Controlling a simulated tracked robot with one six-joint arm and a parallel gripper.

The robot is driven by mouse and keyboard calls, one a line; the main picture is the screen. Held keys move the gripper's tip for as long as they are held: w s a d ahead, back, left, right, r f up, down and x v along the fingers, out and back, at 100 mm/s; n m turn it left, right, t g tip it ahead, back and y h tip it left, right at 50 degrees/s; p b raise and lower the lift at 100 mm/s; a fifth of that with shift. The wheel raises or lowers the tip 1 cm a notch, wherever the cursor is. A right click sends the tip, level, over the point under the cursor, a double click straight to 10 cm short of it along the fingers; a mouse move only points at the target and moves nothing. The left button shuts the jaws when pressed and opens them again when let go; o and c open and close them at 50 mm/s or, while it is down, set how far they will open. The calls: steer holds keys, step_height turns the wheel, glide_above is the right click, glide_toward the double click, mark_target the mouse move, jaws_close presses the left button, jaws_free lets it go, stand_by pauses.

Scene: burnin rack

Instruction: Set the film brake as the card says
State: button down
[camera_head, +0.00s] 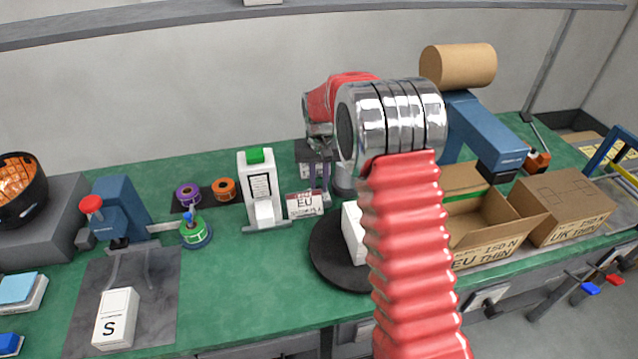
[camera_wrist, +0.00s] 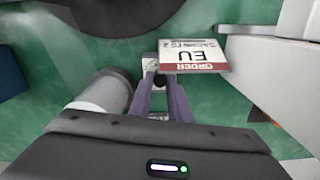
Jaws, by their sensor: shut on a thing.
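My gripper (camera_head: 318,178) points down behind the order card, with its two dark purple fingers close together. In the wrist view the fingers (camera_wrist: 165,92) are shut on a small dark part, taken to be the film brake, mostly hidden between the tips. A pale plate (camera_wrist: 149,64) shows beside the tips. The order card (camera_head: 305,204) stands upright just in front of the gripper and reads "EU", with small print I cannot read fully; it shows upside down in the wrist view (camera_wrist: 195,56). A grey-white cylinder (camera_wrist: 105,95) stands close beside the fingers.
A black turntable (camera_head: 326,262) carries a white box (camera_head: 353,232), partly behind my arm. A white device with a green top (camera_head: 259,185) stands left of the card. Cartons marked EU THIN (camera_head: 487,251) and UK THIN (camera_head: 570,205) stand right.

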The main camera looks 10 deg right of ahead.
mark_target(319, 187)
steer(key=shift+m, duration=1)
steer(key=c, duration=1.6)
jaws_free()
steer(key=shift+c, duration=0.2)
step_height(319, 187, up, 14)
steer(key=shift+f, duration=0.15)
